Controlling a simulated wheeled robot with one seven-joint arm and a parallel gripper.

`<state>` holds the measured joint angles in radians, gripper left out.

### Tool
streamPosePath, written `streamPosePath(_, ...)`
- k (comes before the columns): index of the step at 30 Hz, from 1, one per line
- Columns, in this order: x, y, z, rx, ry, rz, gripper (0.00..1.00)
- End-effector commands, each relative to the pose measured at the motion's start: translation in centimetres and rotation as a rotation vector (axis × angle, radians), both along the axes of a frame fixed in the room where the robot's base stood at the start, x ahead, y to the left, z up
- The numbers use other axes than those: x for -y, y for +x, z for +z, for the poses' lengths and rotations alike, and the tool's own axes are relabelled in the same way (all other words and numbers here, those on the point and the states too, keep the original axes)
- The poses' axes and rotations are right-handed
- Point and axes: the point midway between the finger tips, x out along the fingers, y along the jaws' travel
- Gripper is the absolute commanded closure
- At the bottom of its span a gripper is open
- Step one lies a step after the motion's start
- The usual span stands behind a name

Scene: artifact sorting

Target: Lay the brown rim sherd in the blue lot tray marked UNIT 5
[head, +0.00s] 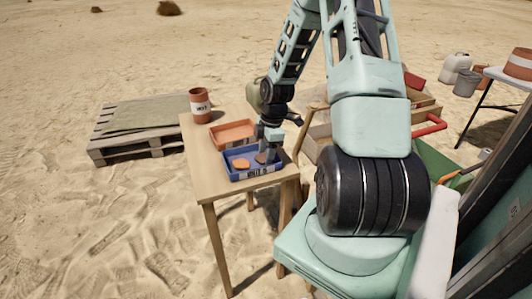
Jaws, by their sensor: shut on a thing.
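The blue lot tray (232,177) sits at the near end of the wooden table, with a pale label on its front side too small to read surely. An orange-brown sherd (241,164) lies in its left part. My gripper (266,158) points down into the right part of the tray. It is shut on the brown rim sherd (260,158), a small dark piece partly hidden by the fingers. I cannot tell whether the brown sherd touches the tray floor.
An orange tray (230,128) stands just behind the blue one. A labelled terracotta jar (200,106) stands at the table's far left. A pallet with a green cloth (144,114) lies left of the table. Wooden boxes (318,140) stand to the right.

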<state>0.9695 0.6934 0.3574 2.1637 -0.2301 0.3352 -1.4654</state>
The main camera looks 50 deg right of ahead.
Motion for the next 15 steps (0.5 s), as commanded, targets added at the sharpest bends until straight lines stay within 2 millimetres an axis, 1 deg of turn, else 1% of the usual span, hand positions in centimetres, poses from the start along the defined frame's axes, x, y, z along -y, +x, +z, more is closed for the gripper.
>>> streamPosePath(7, 0.0, 0.0, -0.25, 0.0, 0.0, 0.0, 0.72)
streamPosePath(8, 0.01, 0.02, -0.17, 0.0, 0.0, 0.0, 0.42)
streamPosePath(9, 0.02, 0.01, -0.15, 0.0, 0.0, 0.0, 0.31)
streamPosePath(10, 0.02, 0.01, -0.15, 0.0, 0.0, 0.0, 0.28)
streamPosePath(15, 0.01, 0.02, -0.14, 0.0, 0.0, 0.0, 0.28)
